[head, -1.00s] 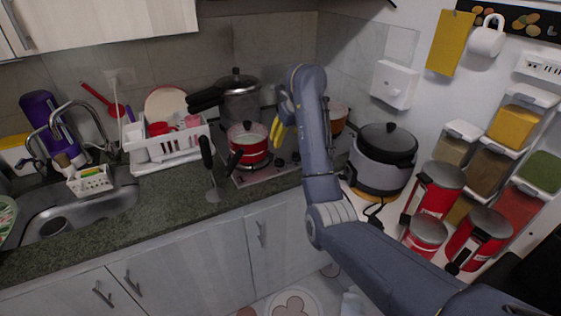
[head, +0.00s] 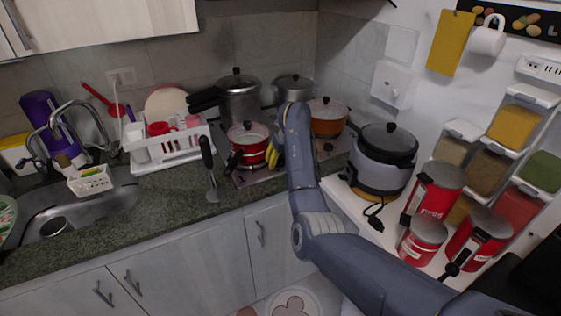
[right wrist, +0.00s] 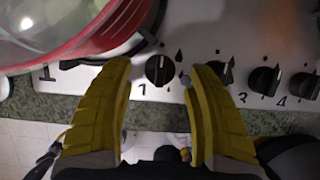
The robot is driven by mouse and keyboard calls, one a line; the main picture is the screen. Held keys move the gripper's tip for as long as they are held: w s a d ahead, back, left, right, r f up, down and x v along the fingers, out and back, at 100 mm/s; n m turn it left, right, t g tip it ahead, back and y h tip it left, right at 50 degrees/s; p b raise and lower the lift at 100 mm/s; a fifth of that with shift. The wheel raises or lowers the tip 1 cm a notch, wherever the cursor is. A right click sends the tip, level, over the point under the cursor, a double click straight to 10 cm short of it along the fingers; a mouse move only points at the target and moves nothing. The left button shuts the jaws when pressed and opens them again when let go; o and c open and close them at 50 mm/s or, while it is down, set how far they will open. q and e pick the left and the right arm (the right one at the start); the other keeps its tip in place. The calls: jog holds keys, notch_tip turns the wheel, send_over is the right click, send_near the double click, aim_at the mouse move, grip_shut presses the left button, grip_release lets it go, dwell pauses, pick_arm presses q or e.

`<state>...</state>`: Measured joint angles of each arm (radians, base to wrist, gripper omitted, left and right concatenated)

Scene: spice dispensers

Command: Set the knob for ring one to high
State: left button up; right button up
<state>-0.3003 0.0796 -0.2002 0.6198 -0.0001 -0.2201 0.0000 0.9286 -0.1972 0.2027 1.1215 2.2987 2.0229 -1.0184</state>
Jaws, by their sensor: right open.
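The knob for ring one (right wrist: 160,70) is black and round with a light pointer line that looks roughly upright, beside a printed "1" on the white stove panel (right wrist: 190,40). My right gripper (right wrist: 160,76) has yellow fingers, open, one on each side of this knob in the picture. I cannot tell whether they touch it. In the head view the right gripper (head: 275,150) is low beside the red pot (head: 248,146), above the stove front. The knobs there are too small or hidden to read. My left gripper is not in view.
More knobs (right wrist: 264,80) continue to the right; the second is partly covered by the right finger. The red pot (right wrist: 60,30) fills the upper left of the wrist view, close to the left finger. An orange pot (head: 327,117) and a hand blender (head: 209,165) are nearby.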

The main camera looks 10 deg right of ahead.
jog(key=shift+w+a+f, duration=0.1)
jog(key=shift+w+f, duration=0.1)
jog(key=shift+f, duration=0.35)
grip_shut()
dwell(0.5)
